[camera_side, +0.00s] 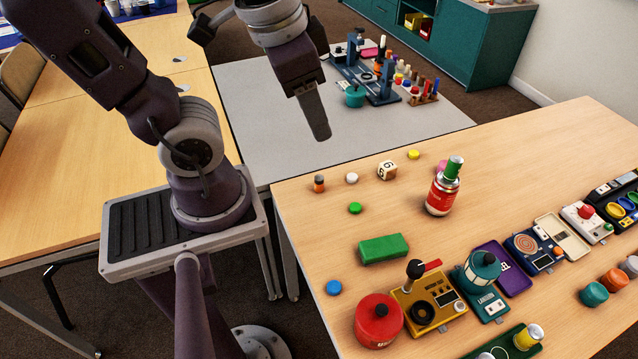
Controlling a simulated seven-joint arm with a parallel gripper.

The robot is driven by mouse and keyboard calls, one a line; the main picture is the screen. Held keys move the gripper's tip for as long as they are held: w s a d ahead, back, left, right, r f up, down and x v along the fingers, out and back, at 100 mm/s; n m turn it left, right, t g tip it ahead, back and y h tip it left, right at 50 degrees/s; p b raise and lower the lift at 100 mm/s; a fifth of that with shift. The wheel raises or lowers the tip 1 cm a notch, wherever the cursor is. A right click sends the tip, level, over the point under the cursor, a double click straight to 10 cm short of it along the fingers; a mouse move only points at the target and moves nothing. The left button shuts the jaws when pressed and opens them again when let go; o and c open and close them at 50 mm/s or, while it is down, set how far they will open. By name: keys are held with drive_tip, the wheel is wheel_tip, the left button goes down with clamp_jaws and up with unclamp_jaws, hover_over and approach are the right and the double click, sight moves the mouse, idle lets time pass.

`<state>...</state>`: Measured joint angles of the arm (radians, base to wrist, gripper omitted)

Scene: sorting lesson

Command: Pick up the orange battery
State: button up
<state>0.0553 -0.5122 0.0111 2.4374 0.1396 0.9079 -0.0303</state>
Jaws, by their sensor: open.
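A small upright cylinder with an orange band and dark ends (319,184), which looks like the orange battery, stands near the far left corner of the wooden table (445,270). My gripper (320,135) hangs above and behind it in the picture, clear of the tabletop and apart from the battery. I see the gripper nearly edge-on, so one finger largely hides the other. It is open, and nothing shows between the fingers.
A green disc (355,208), a green block (384,249) and a red bottle (441,195) with a green top are nearer. Several devices line the right side. The table's left edge is close to the battery.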

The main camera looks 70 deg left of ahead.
sight(320, 183)
drive_tip(key=w+a+f+m+y, duration=0.3)
drive_tip(key=f+m, duration=0.3)
drive_tip(key=f, duration=0.5)
drive_tip(key=w+a+f+m+g+y, duration=0.1)
drive_tip(key=w+a+f+m+y, duration=0.2)
drive_tip(key=f, duration=0.9)
drive_tip(key=w+a+f+m+y, duration=0.2)
drive_tip(key=a+f+m+y, duration=0.4)
drive_tip(key=f+m, duration=0.3)
drive_tip(key=shift+w+a+f+m, duration=0.15)
drive_tip(key=shift+a+f, duration=0.1)
drive_tip(key=shift+f, duration=0.35)
drive_tip(key=shift+w+a+f+m, duration=0.1)
drive_tip(key=shift+a+f, duration=0.15)
drive_tip(key=shift+f, duration=0.3)
drive_tip(key=shift+w+a+f+m, duration=0.15)
drive_tip(key=shift+a+f, duration=0.1)
drive_tip(key=shift+f, duration=0.35)
drive_tip(key=x, duration=0.4)
drive_tip(key=r+x, duration=0.1)
drive_tip(key=x, duration=0.2)
drive_tip(key=shift+s+a, duration=0.2)
drive_tip(key=shift+s, duration=0.1)
clamp_jaws()
